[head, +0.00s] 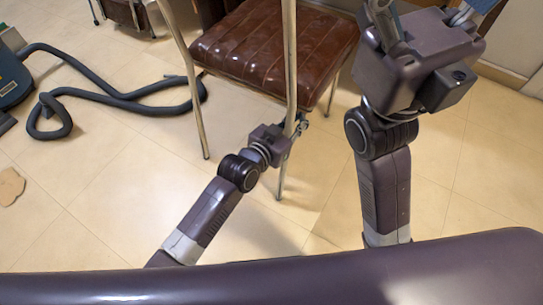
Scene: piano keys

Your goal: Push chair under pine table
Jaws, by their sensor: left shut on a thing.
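The chair has a shiny brown padded seat (275,42) and a thin pale metal frame (187,75). It stands upright on the floor at upper middle; its top is cut off by the picture edge. My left gripper (298,126) is shut on the chair's near metal upright, just below seat height. My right gripper (425,22) is large and close at upper right, beside the chair in the picture. Its fingertips are cut off or unclear, so I cannot tell its opening. I cannot make out the pine table.
A vacuum cleaner (12,75) stands at the left, its dark hose (115,97) curling across the tiles toward the chair. Another dark seat (128,10) shows at top left. A flat tan patch (11,187) lies on the floor.

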